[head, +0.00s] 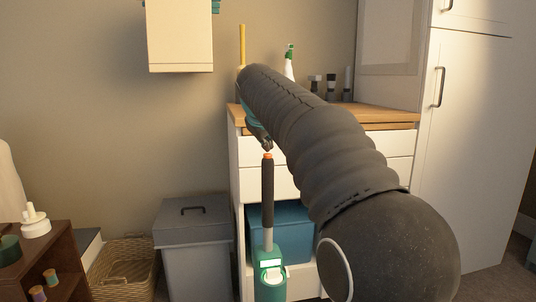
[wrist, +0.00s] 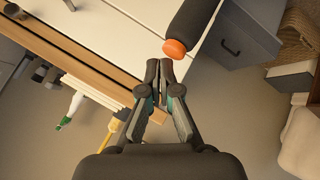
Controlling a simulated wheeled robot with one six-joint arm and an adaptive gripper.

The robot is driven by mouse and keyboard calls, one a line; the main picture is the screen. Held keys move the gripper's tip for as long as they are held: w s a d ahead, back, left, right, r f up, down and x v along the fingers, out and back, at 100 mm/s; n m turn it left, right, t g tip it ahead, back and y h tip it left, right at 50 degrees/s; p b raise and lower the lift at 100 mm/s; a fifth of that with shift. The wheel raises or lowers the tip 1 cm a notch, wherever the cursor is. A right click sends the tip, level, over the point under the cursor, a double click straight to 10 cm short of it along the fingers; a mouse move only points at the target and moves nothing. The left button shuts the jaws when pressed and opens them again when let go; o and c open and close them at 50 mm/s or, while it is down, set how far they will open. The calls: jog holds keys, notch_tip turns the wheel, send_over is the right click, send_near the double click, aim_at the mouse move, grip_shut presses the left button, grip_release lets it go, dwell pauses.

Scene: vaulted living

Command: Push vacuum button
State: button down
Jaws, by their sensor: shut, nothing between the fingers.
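The vacuum (head: 269,262) stands upright in front of the white cabinet, with a green body and a dark handle. An orange button (head: 267,156) caps the top of the handle, and it also shows large in the wrist view (wrist: 176,48). My gripper (head: 267,146) is shut and empty, with its tips just above the button in the head view. In the wrist view my gripper (wrist: 159,63) has its tips beside the button, close to it. I cannot tell whether they touch. My arm hides part of the cabinet behind it.
A wooden-topped white cabinet (head: 262,180) stands right behind the vacuum, with a spray bottle (head: 289,62) and jars on top. A blue bin (head: 293,232) sits in its lower opening. A grey lidded bin (head: 194,245) and a wicker basket (head: 126,267) stand to the left.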

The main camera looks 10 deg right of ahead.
aim_at(267, 154)
jog(key=shift+f, duration=0.1)
dwell(0.3)
jog(key=shift+f, duration=0.35)
jog(key=shift+r, duration=0.15)
jog(key=shift+r+p, duration=0.3)
jog(key=shift+p, duration=0.25)
jog(key=shift+r, duration=0.1)
notch_tip(267, 154, up, 6)
jog(key=p, duration=0.6)
dwell(1.5)
